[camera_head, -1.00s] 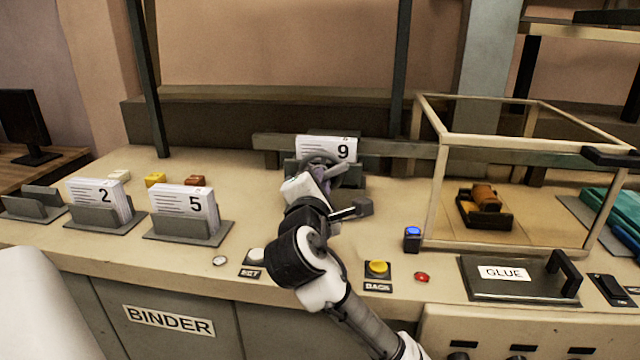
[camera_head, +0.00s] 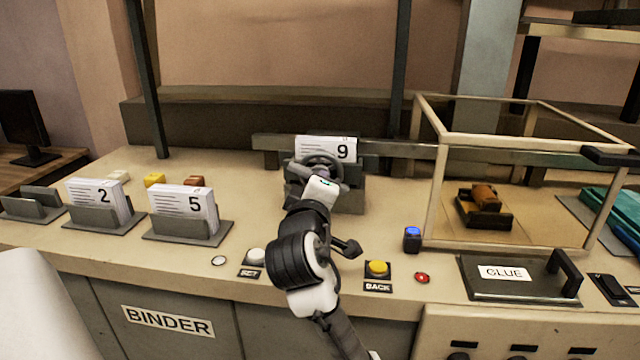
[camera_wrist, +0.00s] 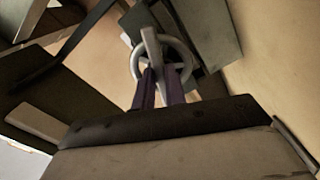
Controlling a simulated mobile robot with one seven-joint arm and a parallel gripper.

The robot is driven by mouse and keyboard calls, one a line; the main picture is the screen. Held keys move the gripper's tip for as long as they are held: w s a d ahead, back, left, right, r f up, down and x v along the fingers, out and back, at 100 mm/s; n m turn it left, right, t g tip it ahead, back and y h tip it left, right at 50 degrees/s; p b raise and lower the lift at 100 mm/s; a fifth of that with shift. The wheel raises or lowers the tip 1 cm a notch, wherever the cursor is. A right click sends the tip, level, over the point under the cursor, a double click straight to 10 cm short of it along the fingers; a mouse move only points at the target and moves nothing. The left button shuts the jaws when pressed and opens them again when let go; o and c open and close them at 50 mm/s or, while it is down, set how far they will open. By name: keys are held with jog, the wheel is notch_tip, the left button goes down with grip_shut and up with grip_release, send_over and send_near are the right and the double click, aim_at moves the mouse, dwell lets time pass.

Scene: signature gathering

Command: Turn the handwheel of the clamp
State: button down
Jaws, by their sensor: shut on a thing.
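The clamp (camera_head: 350,198) is a dark grey device at the back middle of the bench. Its grey ring-shaped handwheel (camera_head: 308,161) faces me, below the white sheets marked 9 (camera_head: 318,145). My gripper (camera_head: 322,176) reaches up to the handwheel from the front; its fingers are mostly hidden in the head view. In the wrist view, the two dark purple fingers (camera_wrist: 160,75) extend to the handwheel (camera_wrist: 190,60) and are shut on its light grey bar inside the ring. The exact contact is partly hidden.
Holders with sheets marked 2 (camera_head: 92,196) and 5 (camera_head: 184,208) stand left. A SET button (camera_head: 256,256), yellow BACK button (camera_head: 377,267) and blue-lit button (camera_head: 412,233) lie near the arm. A framed glass case (camera_head: 432,200) stands right, behind the GLUE lid (camera_head: 520,284).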

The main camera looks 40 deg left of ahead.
jog(key=shift+m, duration=1.9)
jog(key=c, duration=1.4)
grip_release()
jog(key=shift+c, duration=0.2)
jog(key=b+v, duration=0.8)
jog(key=v, duration=0.5)
jog(key=shift+s, duration=0.4)
